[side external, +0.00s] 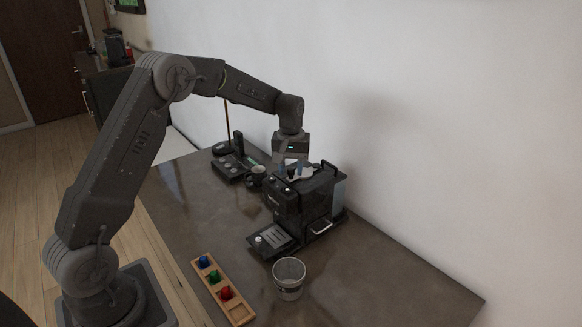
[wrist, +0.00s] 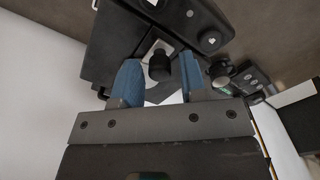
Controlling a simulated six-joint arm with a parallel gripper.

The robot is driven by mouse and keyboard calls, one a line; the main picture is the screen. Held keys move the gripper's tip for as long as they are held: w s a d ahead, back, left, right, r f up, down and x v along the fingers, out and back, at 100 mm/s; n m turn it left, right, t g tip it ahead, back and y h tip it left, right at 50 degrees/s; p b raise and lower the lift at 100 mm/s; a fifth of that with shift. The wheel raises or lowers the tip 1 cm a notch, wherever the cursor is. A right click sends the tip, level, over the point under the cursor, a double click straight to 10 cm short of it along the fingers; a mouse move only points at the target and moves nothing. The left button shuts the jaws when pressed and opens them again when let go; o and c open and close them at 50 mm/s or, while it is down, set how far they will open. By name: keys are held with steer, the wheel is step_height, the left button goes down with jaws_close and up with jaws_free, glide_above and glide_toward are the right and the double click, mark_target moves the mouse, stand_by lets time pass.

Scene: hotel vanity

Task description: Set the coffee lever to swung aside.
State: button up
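The black coffee machine (side external: 290,210) stands on the counter near the wall. My gripper (side external: 291,166) points down just over its top. In the wrist view my gripper (wrist: 160,64) has its two blue fingers apart, with a gap between them. A small black knob (wrist: 159,68), which looks like the coffee lever's end, shows in that gap over a pale patch of the machine (wrist: 108,42). Both fingers appear clear of the knob. Whether the knob lies at fingertip height I cannot tell. In the side view my fingers and the machine's top hide the lever.
A clear glass (side external: 289,278) and a wooden tray (side external: 238,311) with several coloured capsules stand in front of the machine. A dark cup (side external: 257,175) and a black tray set (side external: 232,167) sit behind it to the left. The wall is close behind; the counter's right front is bare.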

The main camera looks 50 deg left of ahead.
jaws_close()
